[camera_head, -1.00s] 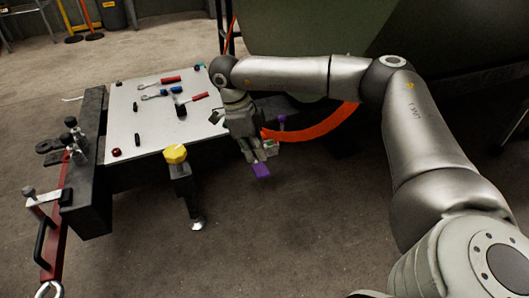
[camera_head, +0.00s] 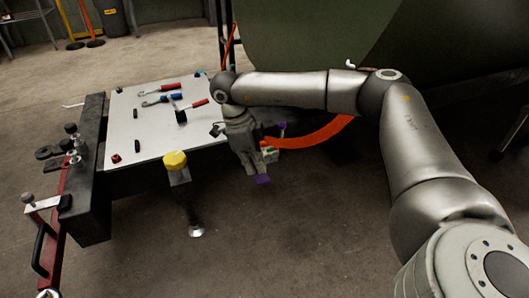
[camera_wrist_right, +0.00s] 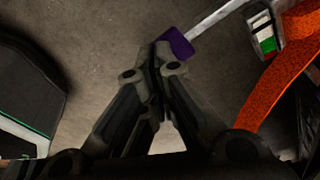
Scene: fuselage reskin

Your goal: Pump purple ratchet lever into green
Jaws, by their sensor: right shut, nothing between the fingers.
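The purple ratchet lever (camera_head: 263,180) shows in the head view as a purple grip just past my right gripper's fingertips. In the right wrist view its purple end (camera_wrist_right: 176,43) sits right by the fingertips, on a pale metal bar (camera_wrist_right: 215,16). I cannot tell whether they touch. My right gripper (camera_head: 254,173) is shut, with nothing between its fingers; its closed tips (camera_wrist_right: 160,62) also show in the wrist view. A small white, red and green indicator (camera_wrist_right: 265,36) is on the ratchet body. My left gripper is in no view.
An orange strap (camera_head: 310,136) runs from the ratchet to the right. The white-topped bench (camera_head: 150,140) with several hand tools stands to the left. The dark green fuselage (camera_head: 310,40) is behind.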

